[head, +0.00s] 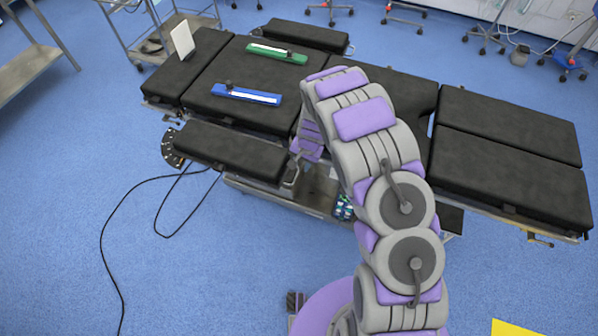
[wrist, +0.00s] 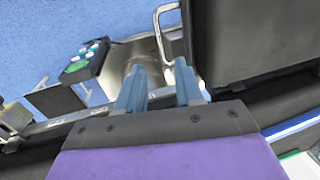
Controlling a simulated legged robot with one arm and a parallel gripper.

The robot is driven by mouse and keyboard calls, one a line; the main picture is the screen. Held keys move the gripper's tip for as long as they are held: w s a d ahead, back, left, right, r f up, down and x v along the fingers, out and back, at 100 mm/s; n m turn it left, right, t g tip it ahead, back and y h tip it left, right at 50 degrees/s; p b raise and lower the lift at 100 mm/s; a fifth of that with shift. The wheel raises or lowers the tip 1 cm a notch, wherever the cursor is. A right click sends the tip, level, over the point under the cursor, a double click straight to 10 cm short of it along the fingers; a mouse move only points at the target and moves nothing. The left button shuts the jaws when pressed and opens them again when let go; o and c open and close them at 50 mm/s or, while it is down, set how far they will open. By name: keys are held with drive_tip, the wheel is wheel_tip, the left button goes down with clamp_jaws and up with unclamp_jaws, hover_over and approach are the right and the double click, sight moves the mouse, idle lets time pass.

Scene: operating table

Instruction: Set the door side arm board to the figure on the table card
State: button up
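A near arm board (head: 230,150), a long black pad, juts along the near side of the operating table. A far arm board (head: 305,35) lies along the opposite side. I cannot tell which is door side. A dark plate with holes along its curved edge (head: 172,150) shows at the near board's left end. The white table card (head: 182,40) stands tilted on the table's left end; its figure is not readable. My gripper (wrist: 160,85) is open and empty, its two blue-grey fingers apart. A metal loop handle (wrist: 160,28) shows beyond them, beside a black pad (wrist: 250,40).
A blue strip (head: 247,95) and a green strip (head: 277,54) lie on the table top (head: 215,75). A box with green and white items (head: 343,207) sits below the near side. A black cable (head: 115,220) crosses the floor at left. A trolley (head: 155,40) stands behind.

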sight(297, 174)
drive_tip(key=f, duration=0.1)
drive_tip(key=a+f, duration=0.1)
drive_tip(key=f, duration=0.1)
drive_tip(key=f+b, duration=0.1)
drive_tip(key=f, duration=0.1)
drive_tip(key=shift+w+a+f, duration=0.1)
drive_tip(key=shift+a+f, duration=0.05)
drive_tip(key=shift+a, duration=0.15)
drive_tip(key=shift+f, duration=0.25)
drive_tip(key=shift+d, duration=0.1)
drive_tip(key=shift+d, duration=0.1)
clamp_jaws()
drive_tip(key=shift+w, duration=0.1)
idle(0.7)
